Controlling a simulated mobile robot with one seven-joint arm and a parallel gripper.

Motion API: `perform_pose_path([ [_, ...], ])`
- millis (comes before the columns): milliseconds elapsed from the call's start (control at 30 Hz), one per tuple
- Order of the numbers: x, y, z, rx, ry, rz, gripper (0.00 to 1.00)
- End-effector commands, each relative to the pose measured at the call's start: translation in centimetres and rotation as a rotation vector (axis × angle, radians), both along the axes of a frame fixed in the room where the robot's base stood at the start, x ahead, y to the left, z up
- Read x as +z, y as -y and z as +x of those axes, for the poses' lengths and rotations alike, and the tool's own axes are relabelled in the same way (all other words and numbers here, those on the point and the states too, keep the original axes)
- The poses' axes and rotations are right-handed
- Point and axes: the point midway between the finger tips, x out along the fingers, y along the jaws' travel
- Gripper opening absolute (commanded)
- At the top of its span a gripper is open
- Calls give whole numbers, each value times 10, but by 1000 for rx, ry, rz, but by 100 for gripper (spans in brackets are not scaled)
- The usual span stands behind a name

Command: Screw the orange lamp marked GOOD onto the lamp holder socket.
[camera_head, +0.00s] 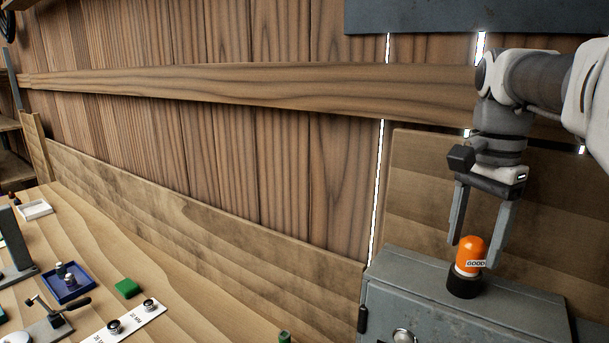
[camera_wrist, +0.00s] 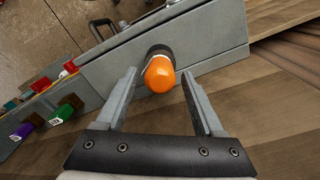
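The orange lamp (camera_head: 471,255) with the GOOD label stands upright on the black lamp holder socket (camera_head: 464,284). The socket is on top of the grey metal cabinet (camera_head: 395,297). In the wrist view the lamp (camera_wrist: 159,75) is between the fingertips, with the dark socket (camera_wrist: 158,50) partly showing behind it. My gripper (camera_head: 476,255) is above the cabinet, pointing down, with its fingers wide apart on either side of the lamp. The wrist view shows gaps between the lamp and both fingers (camera_wrist: 160,90). Whether the lamp is threaded in cannot be told.
A wooden workbench (camera_head: 215,300) at left holds a blue tray (camera_head: 67,287), a green block (camera_head: 127,288), a white plate with sockets (camera_head: 130,322) and a white tray (camera_head: 36,210). A wooden wall (camera_head: 230,150) stands close behind the cabinet.

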Motion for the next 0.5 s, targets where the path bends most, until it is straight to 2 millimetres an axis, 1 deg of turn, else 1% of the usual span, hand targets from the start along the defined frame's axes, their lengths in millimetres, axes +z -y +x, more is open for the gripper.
perform_pose_path([
  [33,0,0,0,0,0,0,61],
  [67,0,0,0,0,0,0,56],
  [100,0,0,0,0,0,0,48],
  [367,0,0,0,0,0,0,2],
  [400,0,0,0,0,0,0,0],
  [500,0,0,0,0,0,0,0],
])
